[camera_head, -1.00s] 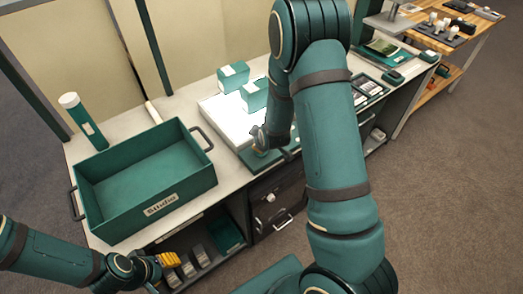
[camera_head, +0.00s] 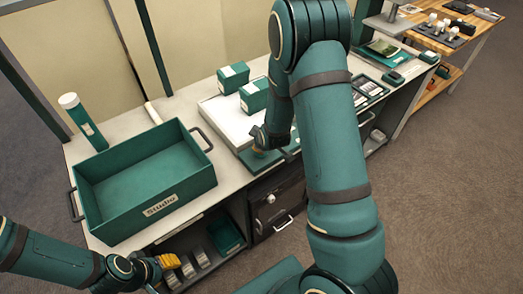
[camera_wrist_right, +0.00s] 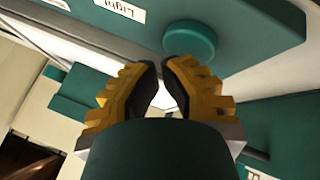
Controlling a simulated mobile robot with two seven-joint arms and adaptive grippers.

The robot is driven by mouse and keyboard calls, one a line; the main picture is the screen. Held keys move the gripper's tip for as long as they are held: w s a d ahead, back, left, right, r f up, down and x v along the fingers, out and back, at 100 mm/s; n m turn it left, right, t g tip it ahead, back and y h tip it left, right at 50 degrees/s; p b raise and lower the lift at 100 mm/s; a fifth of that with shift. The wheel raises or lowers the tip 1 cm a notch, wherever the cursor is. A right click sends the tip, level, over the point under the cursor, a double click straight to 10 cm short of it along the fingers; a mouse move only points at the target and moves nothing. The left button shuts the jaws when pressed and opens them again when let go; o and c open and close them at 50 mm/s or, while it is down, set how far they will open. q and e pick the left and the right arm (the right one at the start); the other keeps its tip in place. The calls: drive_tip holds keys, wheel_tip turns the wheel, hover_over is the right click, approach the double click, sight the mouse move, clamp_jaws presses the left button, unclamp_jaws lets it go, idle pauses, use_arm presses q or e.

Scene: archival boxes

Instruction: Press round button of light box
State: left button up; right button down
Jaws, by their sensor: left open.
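The light box has a flat white panel (camera_head: 225,122) on the bench in the head view. In the right wrist view its green front strip (camera_wrist_right: 255,25) carries a "Light" label (camera_wrist_right: 122,10) and a round green button (camera_wrist_right: 190,40). My right gripper (camera_wrist_right: 162,65) has its fingertips close together just below the button in the picture; contact cannot be told. A narrow gap shows between its pads. In the head view my right gripper (camera_head: 260,151) is small at the box's front edge. My left gripper (camera_head: 170,261) is open, low by the bench's front.
A tray (camera_head: 368,88) lies to the right, partly behind my right arm.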

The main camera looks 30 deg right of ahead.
drive_tip(key=shift+r, duration=0.1)
wheel_tip(320, 180, up, 6)
drive_tip(key=p, duration=0.4)
drive_tip(key=shift+p, duration=0.3)
idle(0.4)
drive_tip(key=s+a+f+m+y, duration=0.1)
drive_tip(key=s+a+f, duration=0.1)
drive_tip(key=a, duration=0.1)
drive_tip(key=s+a+f+m+g, duration=0.1)
drive_tip(key=s+a+f, duration=0.1)
drive_tip(key=a, duration=0.1)
drive_tip(key=s+a+f+m+g+y, duration=0.1)
drive_tip(key=s+a+f, duration=0.2)
drive_tip(key=a, duration=0.1)
drive_tip(key=shift+a+y, duration=0.1)
drive_tip(key=shift+y, duration=0.2)
drive_tip(key=s+a+f+m+g+y, duration=0.2)
drive_tip(key=s+a+m+g+y, duration=0.1)
drive_tip(key=s+a, duration=0.8)
drive_tip(key=shift+a+f+m, duration=0.35)
drive_tip(key=shift+a+m, duration=0.55)
